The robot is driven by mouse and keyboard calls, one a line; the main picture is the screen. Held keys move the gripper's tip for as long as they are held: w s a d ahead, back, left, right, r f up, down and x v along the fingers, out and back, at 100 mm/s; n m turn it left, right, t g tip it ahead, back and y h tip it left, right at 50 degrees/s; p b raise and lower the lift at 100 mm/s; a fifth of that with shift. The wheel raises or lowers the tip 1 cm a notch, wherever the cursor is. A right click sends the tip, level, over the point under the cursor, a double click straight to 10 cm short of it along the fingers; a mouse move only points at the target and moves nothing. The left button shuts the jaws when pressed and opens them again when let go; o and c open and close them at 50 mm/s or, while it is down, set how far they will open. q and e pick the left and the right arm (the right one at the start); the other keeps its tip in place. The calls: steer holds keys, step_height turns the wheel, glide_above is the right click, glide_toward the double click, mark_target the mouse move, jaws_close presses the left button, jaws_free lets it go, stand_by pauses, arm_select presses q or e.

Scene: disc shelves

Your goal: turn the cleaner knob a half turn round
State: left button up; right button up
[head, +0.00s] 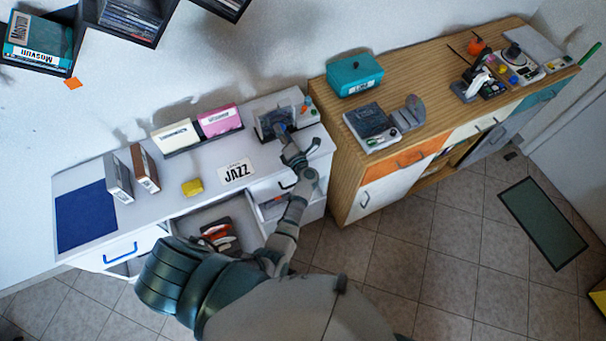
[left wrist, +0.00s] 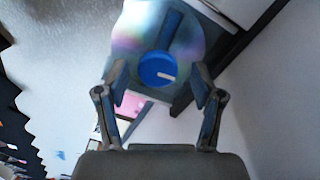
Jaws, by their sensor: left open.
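The disc cleaner (head: 268,122) stands at the right end of the white cabinet's top, against the wall. Its round blue knob (left wrist: 157,69) sits in the middle of a shiny disc (left wrist: 188,38) in the left wrist view, with a white mark pointing right. In the head view the knob is small and partly hidden by my gripper. My left gripper (head: 291,147) is in front of the cleaner. In the left wrist view its open fingers (left wrist: 159,76) stand on either side of the knob, with gaps; I cannot tell the depth between them. My right gripper is not in view.
A wooden sideboard (head: 420,135) with a teal box (head: 354,75) stands right.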

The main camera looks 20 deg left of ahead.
arm_select(q)
steer(key=n+b, duration=0.6)
steer(key=n, duration=0.7)
steer(key=shift+f, duration=0.2)
steer(key=s+d+n+b, duration=0.1)
steer(key=s+d+b, duration=0.1)
steer(key=s+d, duration=0.9)
steer(key=shift+s+d+r, duration=0.15)
steer(key=shift+d+r, duration=0.1)
steer(key=shift+d, duration=0.85)
